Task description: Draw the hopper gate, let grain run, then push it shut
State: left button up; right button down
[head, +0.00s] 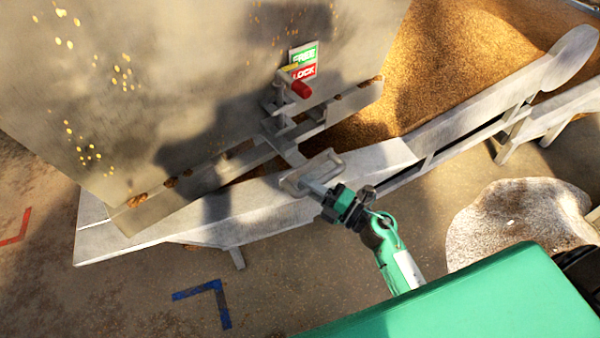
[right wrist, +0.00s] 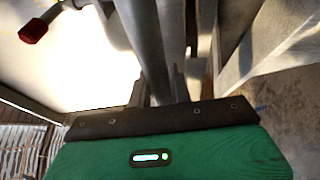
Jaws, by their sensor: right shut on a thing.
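The grey metal hopper (head: 190,90) fills the upper left of the head view, with a gate slot along its lower edge. A flat gate bar ends in a loop handle (head: 312,172) that sticks out toward me. My right gripper (head: 322,190) is shut on the handle; in the right wrist view a grey bar (right wrist: 150,50) runs between its dark fingers. A latch with a red knob (head: 301,89) sits above the gate, beside a green FREE and red LOCK label (head: 303,62). The red knob also shows in the right wrist view (right wrist: 33,31). My left gripper is not in view.
A grey-railed trough (head: 400,155) runs under the hopper to the upper right, where brown grain (head: 450,60) lies heaped. A pale speckled sack or mound (head: 515,220) sits at right. Blue (head: 205,296) and red (head: 17,230) corner marks lie on the floor.

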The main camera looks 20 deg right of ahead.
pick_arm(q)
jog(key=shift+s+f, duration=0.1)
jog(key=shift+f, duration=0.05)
pick_arm(e)
jog(key=shift+s+d+f, duration=0.1)
jog(key=shift+s+f, duration=0.1)
jog(key=shift+s, duration=0.35)
jog(key=c, duration=1.3)
grip_release()
jog(key=shift+r, duration=0.1)
jog(key=shift+s+d, duration=0.1)
jog(key=shift+d, duration=0.05)
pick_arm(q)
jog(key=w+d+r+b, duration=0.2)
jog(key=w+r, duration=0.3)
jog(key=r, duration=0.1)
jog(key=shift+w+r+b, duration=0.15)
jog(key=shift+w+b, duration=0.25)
pick_arm(e)
jog(key=v, duration=1.3)
jog(key=shift+s+d, duration=0.15)
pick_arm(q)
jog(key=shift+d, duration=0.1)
